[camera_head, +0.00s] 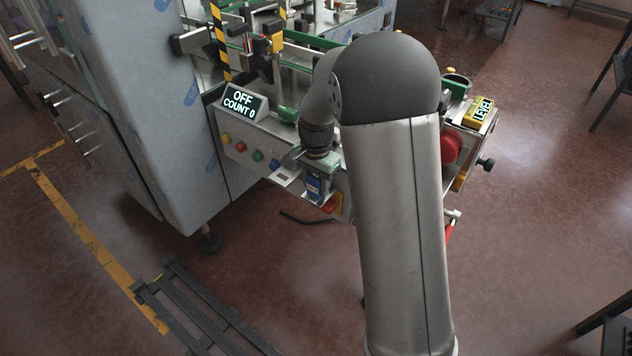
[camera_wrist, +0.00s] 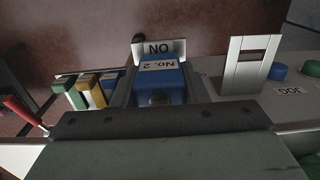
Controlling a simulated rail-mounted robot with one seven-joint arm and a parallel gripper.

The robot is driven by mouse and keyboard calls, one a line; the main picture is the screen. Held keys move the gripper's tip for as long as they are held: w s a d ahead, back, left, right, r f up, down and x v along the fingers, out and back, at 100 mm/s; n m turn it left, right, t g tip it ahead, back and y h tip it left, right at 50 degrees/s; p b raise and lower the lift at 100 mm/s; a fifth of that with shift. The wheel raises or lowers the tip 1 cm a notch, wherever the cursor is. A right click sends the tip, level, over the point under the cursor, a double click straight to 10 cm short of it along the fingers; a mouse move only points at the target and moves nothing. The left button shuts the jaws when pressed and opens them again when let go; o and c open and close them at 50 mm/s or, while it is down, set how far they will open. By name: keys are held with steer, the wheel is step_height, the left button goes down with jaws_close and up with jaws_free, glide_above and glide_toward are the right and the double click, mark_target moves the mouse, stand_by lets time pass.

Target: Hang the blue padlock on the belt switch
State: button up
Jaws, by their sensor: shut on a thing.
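The blue padlock (camera_wrist: 172,84) carries a "No. 2" label, seen upside down. My gripper (camera_wrist: 160,122) is shut on it, and the padlock shows just beyond the dark edge of the gripper. In the head view, my gripper (camera_head: 319,158) points down at the machine's front panel, with the blue padlock (camera_head: 316,186) below it. A pale plate (camera_wrist: 178,47), lettered ON when turned upright, stands right behind the padlock; I cannot tell if it is the belt switch's. The shackle is hidden, so I cannot tell whether it touches anything.
Yellow, green and blue blocks (camera_wrist: 90,92) stand left of the padlock, near a red handle (camera_wrist: 24,113). A pale slotted bracket (camera_wrist: 236,72) rises to the right, before blue and green buttons. The display (camera_head: 240,102) reads OFF, COUNT 0. My arm covers the panel's right part.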

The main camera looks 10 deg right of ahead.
steer(key=shift+f, duration=0.3)
stand_by(0.5)
steer(key=o, duration=1.2)
steer(key=shift+c, duration=0.2)
step_height(320, 180, up, 17)
steer(key=s+f+n, duration=0.3)
steer(key=s, duration=0.6)
steer(key=s+f+n, duration=0.3)
steer(key=s+n, duration=0.1)
steer(key=s, duration=0.5)
steer(key=s+a+f+n, duration=0.1)
steer(key=s+f+n, duration=0.2)
steer(key=s, duration=0.6)
steer(key=shift+s+b, duration=0.3)
steer(key=shift+b, duration=0.05)
